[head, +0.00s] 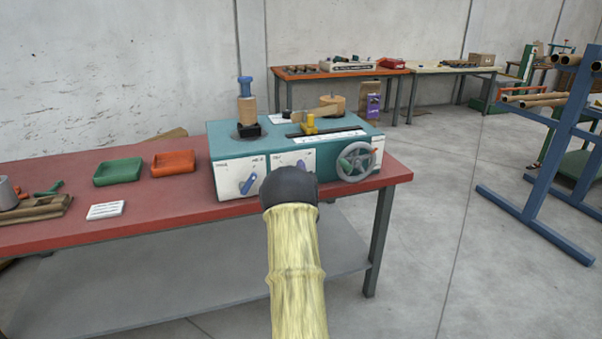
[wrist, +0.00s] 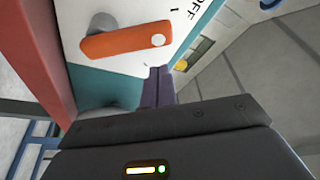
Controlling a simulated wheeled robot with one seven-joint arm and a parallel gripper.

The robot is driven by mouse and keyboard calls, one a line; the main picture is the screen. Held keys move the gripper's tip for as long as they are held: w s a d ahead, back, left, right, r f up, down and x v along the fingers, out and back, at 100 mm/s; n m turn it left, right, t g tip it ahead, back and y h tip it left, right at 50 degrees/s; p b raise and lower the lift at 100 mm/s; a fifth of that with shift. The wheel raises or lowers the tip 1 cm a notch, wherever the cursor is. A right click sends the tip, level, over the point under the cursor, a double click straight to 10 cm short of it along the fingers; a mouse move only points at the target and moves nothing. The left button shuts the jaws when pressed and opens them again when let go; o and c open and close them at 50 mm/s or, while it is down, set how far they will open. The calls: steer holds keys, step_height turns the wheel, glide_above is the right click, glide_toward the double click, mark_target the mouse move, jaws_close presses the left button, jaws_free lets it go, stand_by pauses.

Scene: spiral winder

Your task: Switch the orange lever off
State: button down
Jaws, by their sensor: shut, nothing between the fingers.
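The orange lever (wrist: 122,42) shows in the wrist view on a white panel of the winder. Its round grey hub is at the left, and the handle runs right to a white dot at its end. The word OFF is printed up and right of that end, beside a short mark; the handle does not point straight at the word. My gripper (wrist: 160,72) is shut and empty, its fingertips just below the lever's end in the picture; contact cannot be told.
The teal winder (head: 225,131) stands on a red table (head: 150,227). Green (head: 118,172) and orange (head: 173,163) trays lie left.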

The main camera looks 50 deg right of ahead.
steer(key=s+r+v, duration=0.1)
steer(key=r+v, duration=0.1)
steer(key=v, duration=0.7)
steer(key=shift+f, duration=0.55)
steer(key=shift+s, duration=0.15)
